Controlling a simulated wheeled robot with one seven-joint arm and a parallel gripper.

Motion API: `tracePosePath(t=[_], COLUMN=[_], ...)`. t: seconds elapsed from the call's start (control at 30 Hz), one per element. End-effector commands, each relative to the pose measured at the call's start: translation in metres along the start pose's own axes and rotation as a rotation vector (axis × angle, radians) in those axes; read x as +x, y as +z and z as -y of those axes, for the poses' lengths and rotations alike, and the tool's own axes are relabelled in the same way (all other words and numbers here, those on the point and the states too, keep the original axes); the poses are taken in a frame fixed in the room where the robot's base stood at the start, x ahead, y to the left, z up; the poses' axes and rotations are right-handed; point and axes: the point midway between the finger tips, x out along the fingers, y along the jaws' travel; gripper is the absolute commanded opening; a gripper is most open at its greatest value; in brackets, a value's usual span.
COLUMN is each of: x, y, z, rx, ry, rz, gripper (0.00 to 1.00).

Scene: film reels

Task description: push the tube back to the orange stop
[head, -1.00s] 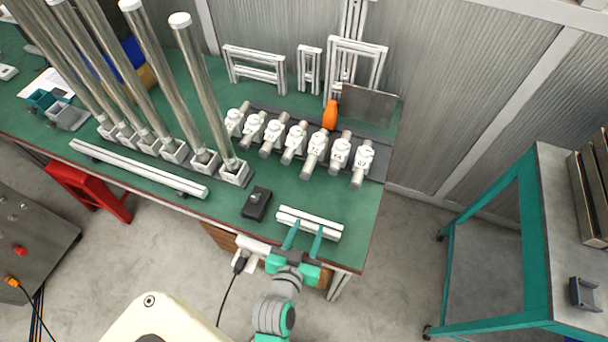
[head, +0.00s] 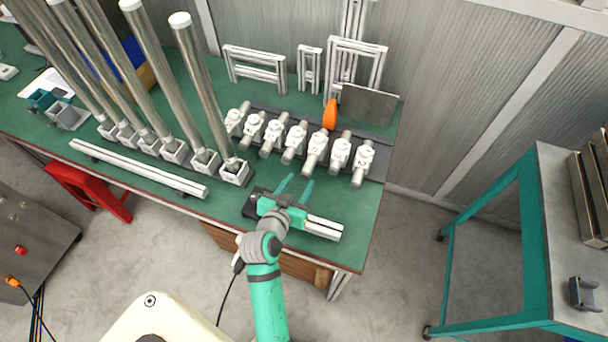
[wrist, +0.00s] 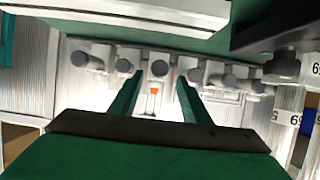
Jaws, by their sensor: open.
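The orange stop (head: 330,115) stands upright at the back of a row of grey tubes in white clamps. One tube (head: 308,170) lies in line in front of it, its near end sticking out toward me. A gap between this tube's far end and the stop cannot be judged. My gripper (head: 296,183) is open and empty, low over the table, in front of that near end and apart from it. In the wrist view, which looks upside down, the tube's round end (wrist: 160,68) and the orange stop (wrist: 154,91) show between my two fingers.
Other clamped tubes (head: 340,158) lie close on both sides. A black box (head: 250,204) and short white bars (head: 323,228) are beside and under my wrist. Tall upright tubes (head: 200,90) stand to the left. A grey plate (head: 368,104) stands behind at the right.

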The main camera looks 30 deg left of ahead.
Motion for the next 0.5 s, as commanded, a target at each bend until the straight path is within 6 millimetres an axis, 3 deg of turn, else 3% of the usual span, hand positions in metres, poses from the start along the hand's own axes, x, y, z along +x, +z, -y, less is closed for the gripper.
tracePosePath(t=[0.2,0.5], x=[0.035,0.052], y=[-0.001,0.0], z=[-0.001,-0.001], rx=[0.0,-0.001], ry=[0.002,0.001], rz=[-0.001,0.0], gripper=[0.43,0.43])
